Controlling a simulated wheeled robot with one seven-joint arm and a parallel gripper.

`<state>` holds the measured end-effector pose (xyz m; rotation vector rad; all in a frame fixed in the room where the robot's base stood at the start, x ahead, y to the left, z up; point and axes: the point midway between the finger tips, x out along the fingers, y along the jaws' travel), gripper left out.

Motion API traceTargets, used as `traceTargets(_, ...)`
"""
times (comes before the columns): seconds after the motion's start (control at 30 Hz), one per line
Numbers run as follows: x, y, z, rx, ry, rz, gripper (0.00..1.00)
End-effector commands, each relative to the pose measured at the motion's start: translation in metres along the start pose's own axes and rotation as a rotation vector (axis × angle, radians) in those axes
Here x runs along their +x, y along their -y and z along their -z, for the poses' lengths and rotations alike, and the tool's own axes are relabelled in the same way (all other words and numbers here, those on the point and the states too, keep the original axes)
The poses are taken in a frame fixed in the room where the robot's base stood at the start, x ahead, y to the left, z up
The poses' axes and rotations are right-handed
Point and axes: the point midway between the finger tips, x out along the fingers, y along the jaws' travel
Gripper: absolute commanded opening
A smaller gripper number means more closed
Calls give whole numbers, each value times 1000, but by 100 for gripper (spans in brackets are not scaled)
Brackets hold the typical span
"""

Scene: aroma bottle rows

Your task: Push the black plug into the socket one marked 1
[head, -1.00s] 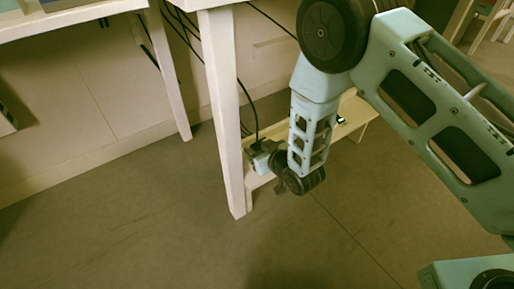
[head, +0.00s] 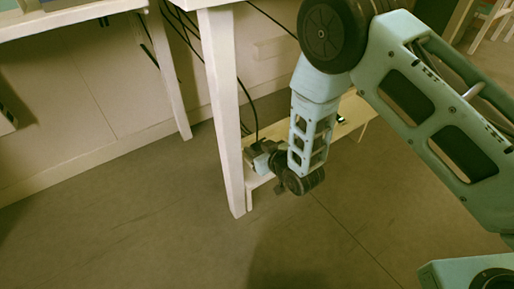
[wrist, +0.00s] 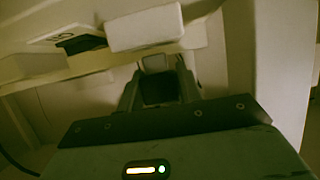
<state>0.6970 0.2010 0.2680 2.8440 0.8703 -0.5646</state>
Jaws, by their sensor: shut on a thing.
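My gripper (head: 262,154) is low beside the white table leg, at the near end of a low white shelf. In the wrist view its two dark fingers (wrist: 158,92) point away from the camera and are closed on a dark thing, which seems to be the black plug (wrist: 157,86). A black cable rises from the gripper in the head view. A pale block (wrist: 145,27) is just beyond the fingertips in the wrist view. I cannot make out a socket marked 1. The contact between plug and any socket is hidden.
The white table leg (head: 225,115) stands close to the left of my gripper. The low shelf (head: 352,112) runs back to the right, with a small dark item (head: 341,119) on it. More black cables hang behind the leg. The floor in front is clear.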

Motion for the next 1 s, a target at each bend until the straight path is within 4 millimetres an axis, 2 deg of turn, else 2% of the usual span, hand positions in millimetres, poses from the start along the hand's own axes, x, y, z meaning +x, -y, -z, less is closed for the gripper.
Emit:
traceTargets(0.8, 8, 0, -19, 1, 0, 0, 10)
traceTargets(0.83, 8, 0, -18, 1, 0, 0, 44)
traceTargets(0.9, 7, 0, -18, 1, 0, 0, 61)
traceTargets(1.0, 7, 0, -18, 1, 0, -1, 61)
